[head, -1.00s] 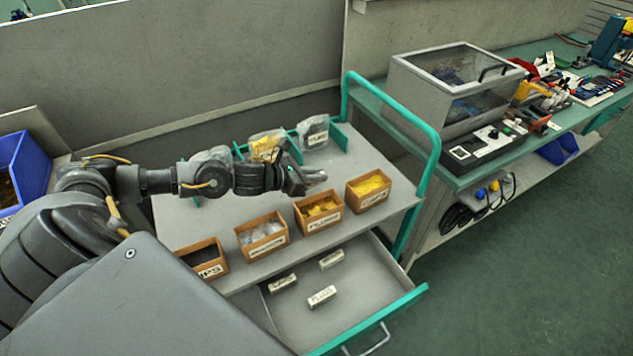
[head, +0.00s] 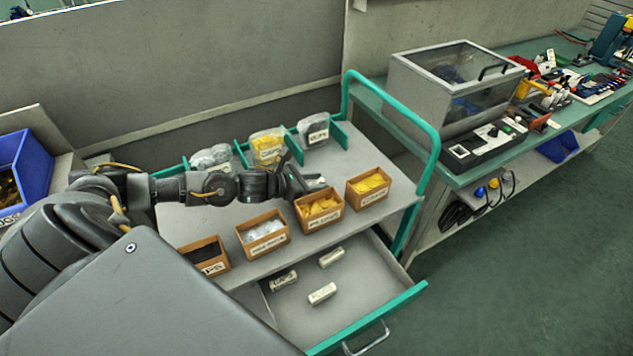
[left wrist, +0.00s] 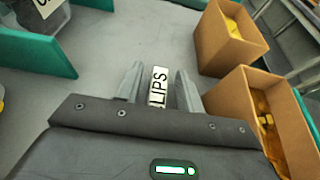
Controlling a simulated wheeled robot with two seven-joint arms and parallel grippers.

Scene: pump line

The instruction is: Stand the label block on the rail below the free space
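The label block (left wrist: 158,87) is small and white with dark letters reading "LIPS", its near end hidden by the gripper. It lies between the fingers of my left gripper (left wrist: 159,80), which look closed on it; contact is hard to see. In the head view my left gripper (head: 308,182) is over the cart top, between the bagged parts and the bins. I cannot make out the rail or free space clearly. My right gripper is not in view.
Orange-brown bins (head: 262,236) line the cart's front edge. Below, an open drawer (head: 345,305) holds three white blocks (head: 322,294). A green handle (head: 435,150) rises at the cart's right end. A bench with a clear-lidded box (head: 455,85) stands beyond.

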